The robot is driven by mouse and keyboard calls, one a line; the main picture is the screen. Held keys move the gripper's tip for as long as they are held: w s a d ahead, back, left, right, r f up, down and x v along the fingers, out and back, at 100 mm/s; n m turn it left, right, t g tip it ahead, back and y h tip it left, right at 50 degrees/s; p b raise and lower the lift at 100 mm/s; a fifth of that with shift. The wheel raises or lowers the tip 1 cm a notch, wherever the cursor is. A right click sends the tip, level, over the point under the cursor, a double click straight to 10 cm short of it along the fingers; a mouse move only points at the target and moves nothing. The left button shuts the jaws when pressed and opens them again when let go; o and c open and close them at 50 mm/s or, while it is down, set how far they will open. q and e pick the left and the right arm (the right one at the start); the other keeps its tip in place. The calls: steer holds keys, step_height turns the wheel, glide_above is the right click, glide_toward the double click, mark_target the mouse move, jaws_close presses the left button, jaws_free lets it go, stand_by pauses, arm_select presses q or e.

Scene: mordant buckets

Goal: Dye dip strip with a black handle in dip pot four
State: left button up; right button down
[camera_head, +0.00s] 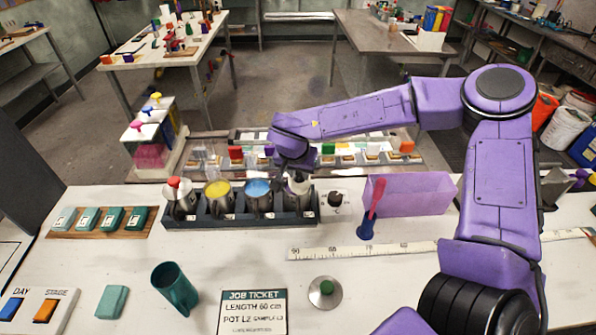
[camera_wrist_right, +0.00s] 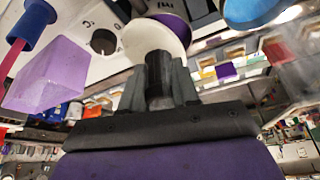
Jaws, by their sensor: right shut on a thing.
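Dip pot four (camera_head: 308,202) stands at the right end of a dark rack (camera_head: 240,222), with a pale round top partly hidden by my right gripper. My right gripper (camera_head: 296,174) points down just above this pot. In the right wrist view the gripper (camera_wrist_right: 158,72) is shut on a dark handle (camera_wrist_right: 158,88), in front of a pale round surface (camera_wrist_right: 150,40). Any strip below the handle is hidden, and I cannot tell how deep it sits. Pot three (camera_head: 258,200) holds blue, pot two (camera_head: 217,198) yellow, and pot one (camera_head: 181,200) has a red-knobbed top. My left gripper is out of view.
Behind the pots is a row of strips with coloured handles, including a purple one (camera_head: 269,150) and an orange one (camera_head: 407,147). A green-knobbed lid (camera_head: 325,288) lies in front.

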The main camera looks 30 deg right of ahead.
steer(key=shift+w+a, duration=0.1)
stand_by(0.3)
steer(key=shift+w+a+f, duration=0.25)
steer(key=shift+a, duration=0.15)
steer(key=shift+d+r+p, duration=0.1)
steer(key=shift+r+p, duration=0.4)
steer(key=shift+r, duration=0.85)
steer(key=shift+s+d+r, duration=0.1)
steer(key=shift+r, duration=1.35)
steer(key=shift+s+d+r, duration=0.1)
steer(key=shift+r, duration=1.35)
